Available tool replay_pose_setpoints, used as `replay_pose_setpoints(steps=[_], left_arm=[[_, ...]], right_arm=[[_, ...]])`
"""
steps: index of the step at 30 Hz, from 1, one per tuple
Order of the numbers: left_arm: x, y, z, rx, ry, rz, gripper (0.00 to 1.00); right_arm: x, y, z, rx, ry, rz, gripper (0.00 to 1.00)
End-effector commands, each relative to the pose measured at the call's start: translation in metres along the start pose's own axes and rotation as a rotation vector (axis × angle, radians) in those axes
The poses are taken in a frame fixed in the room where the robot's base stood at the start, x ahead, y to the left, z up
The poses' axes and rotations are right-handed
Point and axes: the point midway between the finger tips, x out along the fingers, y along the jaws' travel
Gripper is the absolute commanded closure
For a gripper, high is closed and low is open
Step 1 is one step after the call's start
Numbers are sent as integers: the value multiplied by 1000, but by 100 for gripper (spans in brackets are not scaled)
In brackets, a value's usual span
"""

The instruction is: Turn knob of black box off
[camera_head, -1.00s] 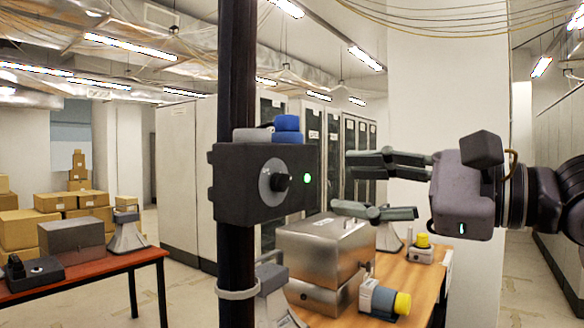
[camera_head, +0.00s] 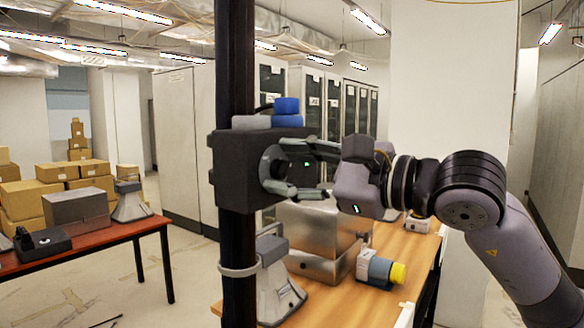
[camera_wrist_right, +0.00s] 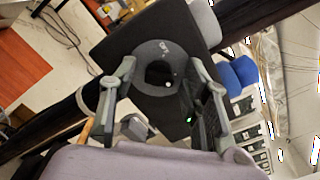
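The black box (camera_head: 230,178) is fixed to a dark vertical pole. Its front carries a round grey dial with a black knob and a small lit green light (camera_head: 307,163). My right gripper (camera_head: 277,164) reaches in from the right, its fingers above and below the knob and apart. In the right wrist view, the black box (camera_wrist_right: 128,42) shows the knob (camera_wrist_right: 158,75) between the two open fingertips (camera_wrist_right: 162,64). The fingers flank the dial; I cannot tell whether they touch it. My left gripper is not in view.
A wooden table (camera_head: 352,305) below holds metal boxes (camera_head: 322,243) and a grey device with a yellow cap (camera_head: 380,270). A blue item (camera_head: 286,106) sits on top of the black box. A red table (camera_head: 95,243) stands at left.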

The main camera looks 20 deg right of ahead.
Motion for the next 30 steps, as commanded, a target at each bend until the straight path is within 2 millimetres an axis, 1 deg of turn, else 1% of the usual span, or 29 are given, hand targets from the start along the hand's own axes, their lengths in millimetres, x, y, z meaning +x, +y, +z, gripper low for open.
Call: replay_pose_setpoints(steps=[1, 2, 18, 25, 30], left_arm=[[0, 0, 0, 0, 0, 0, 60], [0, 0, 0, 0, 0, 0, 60], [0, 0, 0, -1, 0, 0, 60], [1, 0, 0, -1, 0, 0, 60], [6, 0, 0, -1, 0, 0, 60]], right_arm=[[0, 0, 0, 0, 0, 0, 62], [0, 0, 0, 0, 0, 0, 64], [0, 0, 0, 0, 0, 0, 100], [0, 0, 0, -10, 0, 0, 100], [0, 2, -1, -59, 0, 1, 100]])
